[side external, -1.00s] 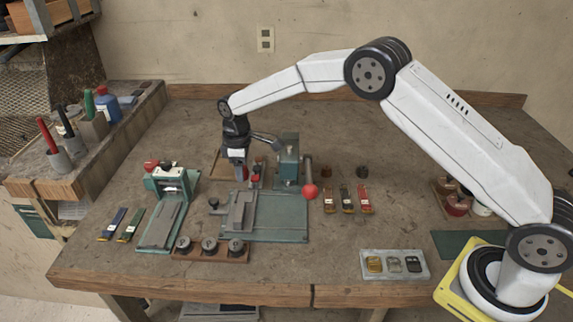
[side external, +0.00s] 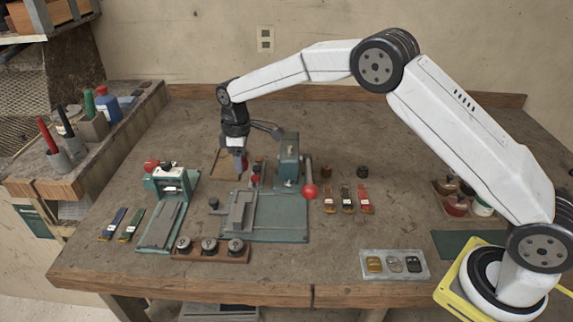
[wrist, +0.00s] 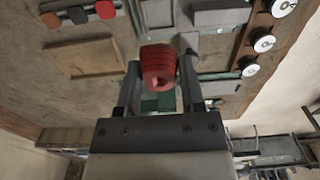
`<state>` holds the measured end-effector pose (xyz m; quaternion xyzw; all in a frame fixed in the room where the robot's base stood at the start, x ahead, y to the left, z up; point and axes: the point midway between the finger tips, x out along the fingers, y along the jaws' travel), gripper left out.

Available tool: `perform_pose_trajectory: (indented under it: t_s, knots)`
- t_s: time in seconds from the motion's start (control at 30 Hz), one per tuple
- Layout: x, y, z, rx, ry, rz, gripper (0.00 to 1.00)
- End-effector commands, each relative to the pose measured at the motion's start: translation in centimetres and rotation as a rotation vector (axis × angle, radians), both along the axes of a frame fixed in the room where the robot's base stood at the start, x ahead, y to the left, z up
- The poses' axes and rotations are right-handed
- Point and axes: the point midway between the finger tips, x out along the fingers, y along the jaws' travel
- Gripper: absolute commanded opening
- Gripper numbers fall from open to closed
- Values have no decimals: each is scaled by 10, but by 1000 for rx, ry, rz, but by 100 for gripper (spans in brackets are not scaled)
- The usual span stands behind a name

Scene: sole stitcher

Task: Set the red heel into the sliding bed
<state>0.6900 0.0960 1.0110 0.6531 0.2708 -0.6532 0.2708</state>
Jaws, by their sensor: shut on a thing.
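My gripper (wrist: 158,88) is shut on the red heel (wrist: 158,65), a ribbed red block between its two fingers in the wrist view. In the side external view my gripper (side external: 240,172) hangs just behind and left of the stitcher's teal post (side external: 289,160), and a little red shows at its fingers. The heel appears clear of the bed. The sliding bed seems to be the grey stepped block (side external: 242,212) on the teal base plate (side external: 285,222), in front of my gripper. The wrist view shows it only partly.
A red-knobbed lever (side external: 310,190) stands right of the post. A second teal device (side external: 165,200) stands at left. A wooden strip with round black parts (side external: 209,248) lies in front. A shallow wooden tray (wrist: 82,57) lies at left in the wrist view.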

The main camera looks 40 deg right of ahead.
Motion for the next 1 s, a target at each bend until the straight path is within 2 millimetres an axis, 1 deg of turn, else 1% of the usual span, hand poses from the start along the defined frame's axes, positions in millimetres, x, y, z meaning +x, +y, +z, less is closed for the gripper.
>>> perform_pose_trajectory:
  t_s: [0.03, 0.07, 0.17, 0.47, 0.53, 0.6, 0.7, 0.8, 1.0]
  knots:
    - [1, 0, 15, 1, -6, 0, 0]
    - [1, 0, 23, 1, -6, 0, 0]
    - [0, 0, 19, 0, 1, -94, 0]
    - [0, 0, 19, 0, 0, -396, 0]
    - [-1, 0, 2, -2, 5, -406, 0]
    - [-1, 0, -12, -1, 3, -404, 0]
    - [0, 0, -24, 0, 1, -402, 0]
    - [0, 0, -30, 0, 0, -401, 0]
    - [0, 0, -32, 1, -1, -400, 0]
